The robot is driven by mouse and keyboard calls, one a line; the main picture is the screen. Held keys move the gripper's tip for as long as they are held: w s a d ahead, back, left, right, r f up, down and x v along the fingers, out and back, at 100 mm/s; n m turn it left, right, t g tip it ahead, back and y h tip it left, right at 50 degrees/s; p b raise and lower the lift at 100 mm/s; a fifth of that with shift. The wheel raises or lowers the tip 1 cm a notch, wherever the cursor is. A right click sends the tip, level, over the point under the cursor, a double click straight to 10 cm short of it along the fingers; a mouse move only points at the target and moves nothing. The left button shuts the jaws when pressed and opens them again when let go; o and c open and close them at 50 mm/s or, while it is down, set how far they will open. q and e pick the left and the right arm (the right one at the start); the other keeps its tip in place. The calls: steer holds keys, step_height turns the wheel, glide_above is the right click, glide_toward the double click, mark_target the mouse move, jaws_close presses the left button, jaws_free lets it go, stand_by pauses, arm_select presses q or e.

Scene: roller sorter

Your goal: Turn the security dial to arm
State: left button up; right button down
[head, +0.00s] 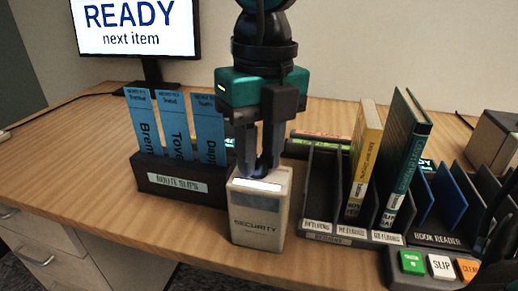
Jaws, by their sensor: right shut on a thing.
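The security box (257,222) is a cream upright block marked SECURITY, standing near the front edge of the desk. My right gripper (260,168) points straight down over its top. Its dark fingers are closed at the top of the box, on the security dial. The fingers hide the dial, so its shape and pointing direction cannot be read. A white label strip (257,185) shows on the box's top front edge, too small to read.
A dark ROUTE SLIPS holder (170,181) with blue slips stands close on the left. A divided book rack (348,234) holds a yellow book (363,160) and a green book (407,150) on the right. Buttons (440,267) sit at front right. A READY monitor (135,25) stands behind.

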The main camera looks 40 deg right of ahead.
mark_target(263, 158)
stand_by(0.4)
arm_select(q)
steer(key=shift+s+f, duration=0.15)
arm_select(e)
steer(key=c, duration=0.9)
jaws_free()
steer(key=shift+o, duration=0.2)
arm_select(q)
steer(key=r+p, duration=0.1)
steer(key=p, duration=0.1)
steer(key=a+r+p, duration=0.1)
steer(key=p, duration=0.1)
steer(key=shift+s+a+r, duration=0.1)
steer(key=shift+a, duration=0.15)
arm_select(e)
step_height(263, 158, up, 13)
steer(key=shift+d, duration=0.3)
arm_select(q)
steer(key=shift+d+y, duration=0.1)
steer(key=shift+y, duration=0.2)
